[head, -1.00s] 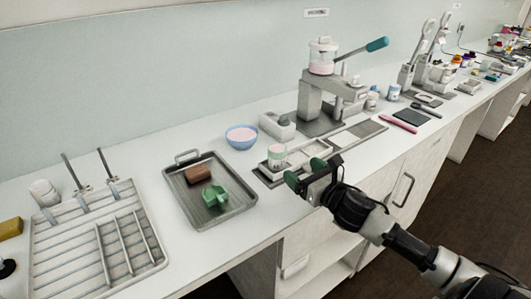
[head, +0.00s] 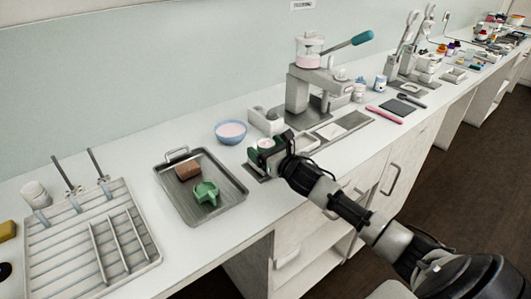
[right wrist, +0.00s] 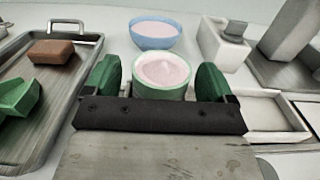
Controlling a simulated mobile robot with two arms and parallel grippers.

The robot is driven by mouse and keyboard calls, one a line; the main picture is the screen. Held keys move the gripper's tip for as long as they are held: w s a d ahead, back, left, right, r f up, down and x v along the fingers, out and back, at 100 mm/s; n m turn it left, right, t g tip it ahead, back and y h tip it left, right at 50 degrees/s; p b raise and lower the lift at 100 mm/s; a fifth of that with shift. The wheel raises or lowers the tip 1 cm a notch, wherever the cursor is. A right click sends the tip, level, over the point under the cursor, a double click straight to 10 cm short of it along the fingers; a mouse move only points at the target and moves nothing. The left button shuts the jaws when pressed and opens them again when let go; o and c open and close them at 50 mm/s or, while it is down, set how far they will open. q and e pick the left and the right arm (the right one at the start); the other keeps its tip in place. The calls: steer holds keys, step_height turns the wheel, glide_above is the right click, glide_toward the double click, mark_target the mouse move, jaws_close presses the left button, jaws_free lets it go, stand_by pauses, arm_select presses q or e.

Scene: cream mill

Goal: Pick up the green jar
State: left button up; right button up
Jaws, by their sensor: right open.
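The green jar (right wrist: 162,76) has a pale green rim and pink cream inside. In the right wrist view it stands upright between the two green fingertips of my right gripper (right wrist: 163,82), with a finger on each side of it. The gripper is open. In the head view the jar (head: 265,145) is partly hidden by my right gripper (head: 265,150), which has come in over the counter from the right. The jar stands at the left end of a grey tray strip, mostly hidden by the gripper. My left gripper is not in view.
A blue bowl of pink cream (head: 231,132) stands just behind the jar. A metal tray (head: 232,204) with a brown block (head: 188,172) and a green piece (head: 206,193) lies to the left. A press with a teal handle (head: 356,39) stands behind right.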

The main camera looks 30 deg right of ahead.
steer(key=shift+w, duration=0.1)
steer(key=c, duration=0.9)
steer(key=shift+c, duration=0.8)
steer(key=shift+r, duration=0.15)
